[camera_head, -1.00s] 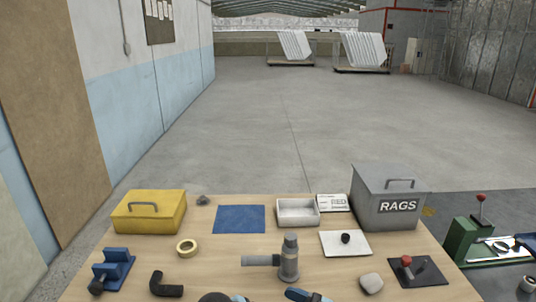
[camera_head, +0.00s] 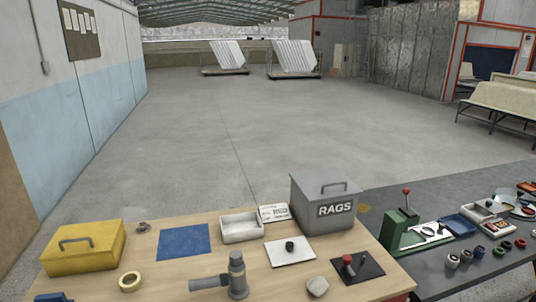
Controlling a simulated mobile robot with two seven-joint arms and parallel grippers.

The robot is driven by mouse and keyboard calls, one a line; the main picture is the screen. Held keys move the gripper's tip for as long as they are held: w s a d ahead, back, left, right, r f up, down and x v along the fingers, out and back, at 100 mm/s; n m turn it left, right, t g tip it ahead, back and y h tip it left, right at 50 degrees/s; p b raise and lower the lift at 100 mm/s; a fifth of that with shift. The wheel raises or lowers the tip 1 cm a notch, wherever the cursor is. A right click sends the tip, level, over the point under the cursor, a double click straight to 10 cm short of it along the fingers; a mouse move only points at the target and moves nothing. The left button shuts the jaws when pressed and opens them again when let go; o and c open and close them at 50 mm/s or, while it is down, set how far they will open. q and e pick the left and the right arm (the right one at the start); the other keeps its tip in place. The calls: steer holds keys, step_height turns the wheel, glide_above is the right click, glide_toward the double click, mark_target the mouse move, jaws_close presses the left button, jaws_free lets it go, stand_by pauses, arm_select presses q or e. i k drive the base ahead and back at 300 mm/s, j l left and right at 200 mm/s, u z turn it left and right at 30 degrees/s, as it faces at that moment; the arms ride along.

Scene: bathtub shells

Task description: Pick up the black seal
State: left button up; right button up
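Several small ring-like or cylindrical pieces stand on the dark table at the right: a dark one (camera_head: 479,252), two greyish ones (camera_head: 466,256), green ones (camera_head: 499,251) and a red one (camera_head: 520,243). They are too small to tell which is the black seal. A small black round piece (camera_head: 290,246) also sits on a white sheet (camera_head: 276,256) on the wooden table. Neither of my grippers is in view.
The wooden table (camera_head: 260,284) holds a yellow box (camera_head: 85,252), a tape roll (camera_head: 130,281), a grey pipe fitting (camera_head: 237,277), a white tray (camera_head: 241,229) and a grey RAGS bin (camera_head: 312,210). A green lever press (camera_head: 400,228) stands on the dark table (camera_head: 436,287). Open floor lies beyond.

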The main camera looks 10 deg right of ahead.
mark_target(506, 243)
steer(key=z, duration=2.15)
steer(key=i+l+z, duration=0.1)
steer(key=i+z, duration=0.25)
steer(key=i+l+z, duration=0.1)
steer(key=z, duration=0.25)
steer(key=i, duration=3.35)
steer(key=i+u, duration=0.15)
steer(key=u, duration=0.3)
steer(key=i+u, duration=0.15)
steer(key=u, duration=0.3)
steer(key=i+l+u, duration=0.15)
steer(key=u, duration=2.1)
